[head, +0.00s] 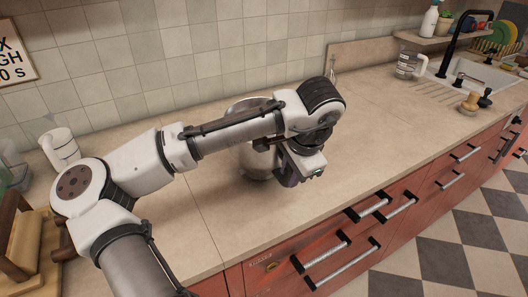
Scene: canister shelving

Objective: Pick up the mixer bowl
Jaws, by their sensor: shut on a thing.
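The mixer bowl (257,166) is a silvery, rounded vessel on the beige counter near the middle of the head view. My forearm crosses in front of it and hides much of its middle. Part of its upper edge shows above the arm. My gripper (289,181) points down at the right side of the bowl and is shut on it. The fingertips are mostly hidden by the gripper's own body, so the exact contact is not visible. The bowl looks upright, and I cannot tell whether it is clear of the counter.
A tiled wall runs behind the counter (390,125). A glass jug (406,64), the sink (490,72) and a black tap stand at the right. The counter right of my gripper is clear.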

